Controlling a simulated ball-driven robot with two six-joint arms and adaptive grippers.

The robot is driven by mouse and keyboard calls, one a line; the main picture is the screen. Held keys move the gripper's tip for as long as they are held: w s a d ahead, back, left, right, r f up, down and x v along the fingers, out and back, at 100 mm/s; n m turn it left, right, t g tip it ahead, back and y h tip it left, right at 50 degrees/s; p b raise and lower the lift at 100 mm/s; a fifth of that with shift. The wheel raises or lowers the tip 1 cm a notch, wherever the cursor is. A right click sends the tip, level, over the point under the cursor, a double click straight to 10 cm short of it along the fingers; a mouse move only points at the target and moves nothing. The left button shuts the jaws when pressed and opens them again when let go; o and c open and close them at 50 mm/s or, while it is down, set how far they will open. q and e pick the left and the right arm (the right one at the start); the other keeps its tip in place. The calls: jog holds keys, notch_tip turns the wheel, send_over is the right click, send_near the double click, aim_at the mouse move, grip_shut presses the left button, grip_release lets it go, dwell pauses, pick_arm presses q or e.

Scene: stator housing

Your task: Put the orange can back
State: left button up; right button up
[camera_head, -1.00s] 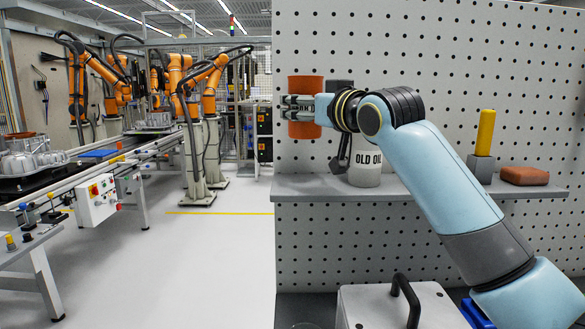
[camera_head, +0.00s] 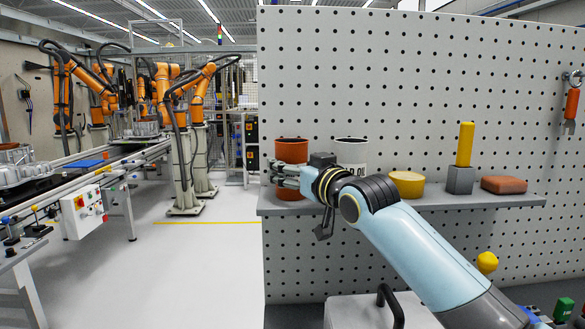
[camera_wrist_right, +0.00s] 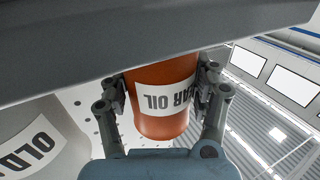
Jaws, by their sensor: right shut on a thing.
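The orange can (camera_head: 291,151) is upright at the left end of the grey shelf (camera_head: 480,201), its base at about shelf height. I cannot tell whether it touches the shelf. My right gripper (camera_head: 284,176) is shut around its middle. In the right wrist view the picture is upside down: the orange can (camera_wrist_right: 160,110) with its white oil label sits between both fingers (camera_wrist_right: 165,98), and the shelf edge (camera_wrist_right: 150,62) hides its base. My left gripper is not in view.
A white OLD OIL can (camera_head: 351,151) stands just right of the orange can, partly behind my gripper. Further right on the shelf are a yellow tin (camera_head: 407,184), a grey block with a yellow handle (camera_head: 465,145) and a reddish-brown block (camera_head: 503,185). A pegboard (camera_head: 400,80) rises behind.

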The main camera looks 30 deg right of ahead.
jog(key=o, duration=1.4)
jog(key=shift+o, duration=0.2)
jog(key=shift+s, duration=0.25)
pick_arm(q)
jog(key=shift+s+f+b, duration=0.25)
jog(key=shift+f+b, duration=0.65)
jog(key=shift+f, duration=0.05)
pick_arm(e)
jog(key=s, duration=1.1)
jog(key=shift+s, duration=0.3)
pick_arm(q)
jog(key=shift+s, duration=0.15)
pick_arm(e)
jog(key=shift+d, duration=0.1)
